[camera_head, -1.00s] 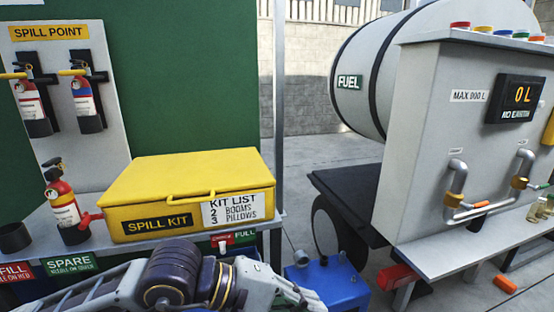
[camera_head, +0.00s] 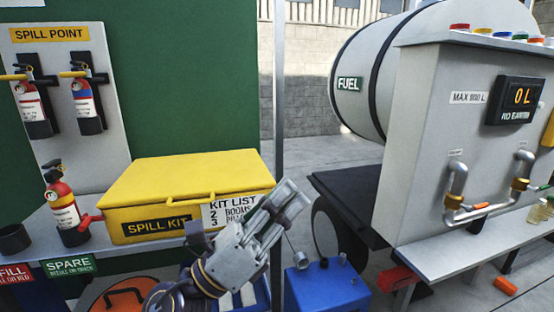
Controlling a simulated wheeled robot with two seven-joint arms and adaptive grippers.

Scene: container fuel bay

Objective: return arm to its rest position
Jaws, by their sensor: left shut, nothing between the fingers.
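My left gripper (camera_head: 287,207) is in the lower middle of the head view, in front of the right end of the yellow spill kit box (camera_head: 165,198). Its fingers are together, point up and to the right, and hold nothing. It hides part of the kit list label on the box. My left forearm comes up from the bottom edge. My right gripper does not show.
A red extinguisher (camera_head: 63,206) stands left of the box on the grey shelf. Two more extinguishers hang on the spill point board (camera_head: 102,145). A blue container (camera_head: 328,290) sits low, right of my gripper. The fuel tank cabinet (camera_head: 440,150) fills the right.

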